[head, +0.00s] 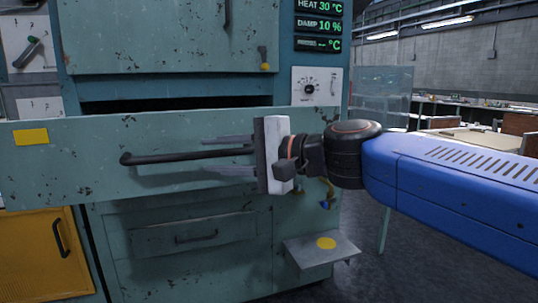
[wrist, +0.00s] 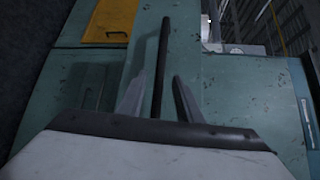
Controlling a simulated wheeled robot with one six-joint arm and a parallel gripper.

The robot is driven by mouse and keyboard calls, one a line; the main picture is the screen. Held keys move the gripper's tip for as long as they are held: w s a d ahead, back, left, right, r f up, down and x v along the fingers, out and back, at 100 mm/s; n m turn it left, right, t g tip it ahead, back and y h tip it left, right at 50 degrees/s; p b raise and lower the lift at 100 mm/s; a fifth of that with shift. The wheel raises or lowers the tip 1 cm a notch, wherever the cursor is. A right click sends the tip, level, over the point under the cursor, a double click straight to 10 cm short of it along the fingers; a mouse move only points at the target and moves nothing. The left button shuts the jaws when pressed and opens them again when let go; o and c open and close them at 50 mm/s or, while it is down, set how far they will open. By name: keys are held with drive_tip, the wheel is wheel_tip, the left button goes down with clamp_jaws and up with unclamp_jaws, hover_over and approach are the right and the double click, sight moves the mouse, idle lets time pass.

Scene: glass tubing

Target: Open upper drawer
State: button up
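The upper drawer (head: 70,150) is a wide, worn teal front with a yellow label at its left end. It stands out from the cabinet, with a dark gap above it. Its long black bar handle (head: 165,157) runs level across the front; it also shows in the wrist view (wrist: 162,50). My gripper (head: 206,154) is at the right part of the handle, one finger above the bar and one below. In the wrist view, its fingers (wrist: 158,78) are apart with the bar between them and gaps visible at both sides. The handle's right end is hidden by my gripper.
A smaller lower drawer (head: 150,238) with a dark handle sits below, shut. A yellow panel (head: 30,262) is at lower left. A door panel (head: 150,35) is above. Open floor (head: 430,240) lies right.

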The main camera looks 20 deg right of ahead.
drive_tip(key=v, duration=1.1)
idle(0.8)
drive_tip(key=shift+s+d, duration=0.15)
idle(0.4)
wheel_tip(320, 180, down, 21)
drive_tip(key=s+d+n+g+h, duration=0.3)
drive_tip(key=n+g+h, duration=0.1)
drive_tip(key=g+h, duration=0.15)
drive_tip(key=s+d+f+n+h, duration=0.1)
drive_tip(key=d+f+n+h, duration=0.2)
drive_tip(key=f, duration=0.3)
drive_tip(key=s+d+f+n+g+h, duration=0.1)
drive_tip(key=s+d+f+n+h, duration=0.1)
drive_tip(key=d+f, duration=0.4)
drive_tip(key=shift+s+f+n+h, duration=0.15)
drive_tip(key=shift+f+n+h, duration=0.5)
drive_tip(key=shift+f+n, duration=0.15)
